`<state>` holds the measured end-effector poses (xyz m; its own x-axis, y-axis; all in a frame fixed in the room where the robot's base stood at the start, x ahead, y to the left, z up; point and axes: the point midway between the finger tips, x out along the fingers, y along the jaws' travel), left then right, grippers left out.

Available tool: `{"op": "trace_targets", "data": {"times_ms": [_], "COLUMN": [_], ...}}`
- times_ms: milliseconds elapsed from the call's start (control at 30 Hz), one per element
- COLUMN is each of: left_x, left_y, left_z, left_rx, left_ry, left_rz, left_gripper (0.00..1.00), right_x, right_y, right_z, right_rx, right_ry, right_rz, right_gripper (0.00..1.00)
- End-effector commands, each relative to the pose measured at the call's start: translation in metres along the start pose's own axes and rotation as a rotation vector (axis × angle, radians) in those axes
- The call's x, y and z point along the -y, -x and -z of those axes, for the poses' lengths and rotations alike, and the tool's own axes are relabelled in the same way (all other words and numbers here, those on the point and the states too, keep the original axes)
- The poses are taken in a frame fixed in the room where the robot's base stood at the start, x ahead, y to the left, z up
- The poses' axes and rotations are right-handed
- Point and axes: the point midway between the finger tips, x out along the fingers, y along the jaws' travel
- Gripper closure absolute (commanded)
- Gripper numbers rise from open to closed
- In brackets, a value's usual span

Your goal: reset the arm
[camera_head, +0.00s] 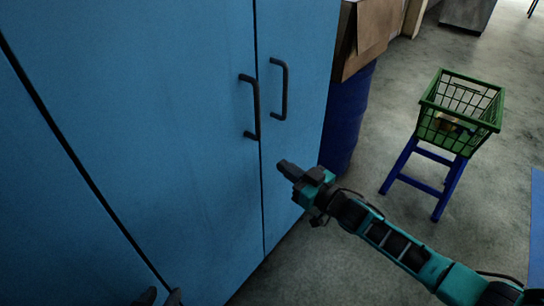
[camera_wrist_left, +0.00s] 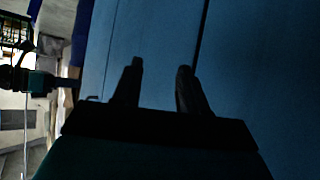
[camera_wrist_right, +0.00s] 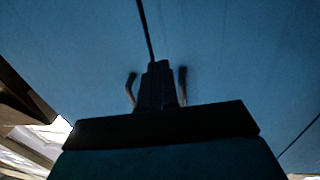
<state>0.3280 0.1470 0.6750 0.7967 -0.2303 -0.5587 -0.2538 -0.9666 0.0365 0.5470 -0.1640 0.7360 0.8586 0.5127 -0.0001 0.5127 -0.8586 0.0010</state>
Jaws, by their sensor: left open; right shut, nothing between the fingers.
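My right arm comes in from the lower right in the head view, and its gripper (camera_head: 284,166) is shut and empty in front of the blue cabinet (camera_head: 150,150). In the right wrist view the right gripper (camera_wrist_right: 157,66) has its fingers together, with a dark door handle on each side behind them. My left gripper (camera_head: 160,297) shows only its fingertips at the bottom edge of the head view. In the left wrist view the left gripper (camera_wrist_left: 159,68) is open, with nothing between its fingers and the blue cabinet surface beyond.
The cabinet doors are shut and carry two dark handles, the left (camera_head: 254,108) and the right (camera_head: 283,90). A blue barrel (camera_head: 347,115) with a cardboard box (camera_head: 372,35) on it stands beside the cabinet. A green basket (camera_head: 428,124) sits on a blue stool (camera_head: 447,190). Grey floor lies between.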

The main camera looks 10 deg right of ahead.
Motion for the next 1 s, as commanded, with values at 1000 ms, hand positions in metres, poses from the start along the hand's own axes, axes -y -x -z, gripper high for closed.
{"op": "trace_targets", "data": {"times_ms": [1000], "left_x": [0.017], "left_y": [0.038], "left_z": [0.043], "left_rx": [-0.005], "left_ry": [-0.02], "left_rz": [0.047], "left_gripper": [0.57], "right_x": [0.08], "right_y": [0.138], "right_z": [-0.001], "right_rx": [0.347], "right_ry": [-0.07], "right_rz": [-0.245], "right_gripper": [1.0]}}
